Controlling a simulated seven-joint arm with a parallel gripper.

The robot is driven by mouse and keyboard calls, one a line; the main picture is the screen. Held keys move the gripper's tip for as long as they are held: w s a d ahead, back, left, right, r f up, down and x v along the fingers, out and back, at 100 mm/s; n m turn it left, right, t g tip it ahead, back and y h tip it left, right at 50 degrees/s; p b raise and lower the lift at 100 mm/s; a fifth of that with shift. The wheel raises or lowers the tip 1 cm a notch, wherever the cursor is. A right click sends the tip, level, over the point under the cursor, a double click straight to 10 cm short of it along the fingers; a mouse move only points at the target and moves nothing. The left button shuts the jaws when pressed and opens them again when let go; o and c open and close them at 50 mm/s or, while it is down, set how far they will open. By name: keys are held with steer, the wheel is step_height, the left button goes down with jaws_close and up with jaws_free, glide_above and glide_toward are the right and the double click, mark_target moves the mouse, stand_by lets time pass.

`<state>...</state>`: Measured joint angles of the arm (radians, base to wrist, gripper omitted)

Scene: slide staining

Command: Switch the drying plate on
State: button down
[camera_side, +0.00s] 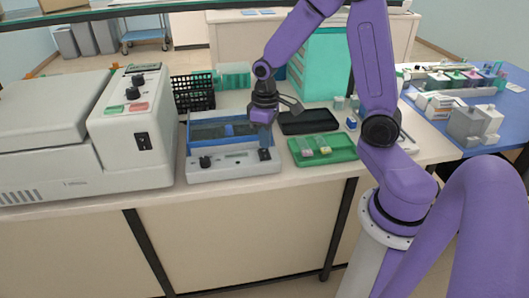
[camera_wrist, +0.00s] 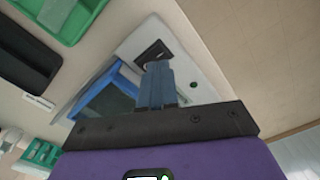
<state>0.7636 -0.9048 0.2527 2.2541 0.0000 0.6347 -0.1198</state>
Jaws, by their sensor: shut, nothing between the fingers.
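The drying plate (camera_side: 232,171) is a low white unit on the bench with a blue-framed top, a black knob (camera_side: 205,162) at the front left and a black rocker switch (camera_side: 264,155) at the front right. My gripper (camera_side: 264,146) points down with its fingers shut and empty, right at this switch. In the wrist view the fingertips (camera_wrist: 156,66) overlap the edge of the black switch plate (camera_wrist: 152,50) and hide part of it. I cannot tell whether they touch it or which way the rocker is tipped. A small green spot (camera_wrist: 193,85) shows on the white panel beside the fingers.
A large grey-white machine (camera_side: 135,120) with its own switch stands close on the left. A green tray (camera_side: 322,149) and a black tray (camera_side: 307,122) lie to the right. A black wire basket (camera_side: 193,94) stands behind. The bench's front edge is just before the plate.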

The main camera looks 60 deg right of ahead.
mark_target(265, 156)
steer(key=shift+r, duration=1.85)
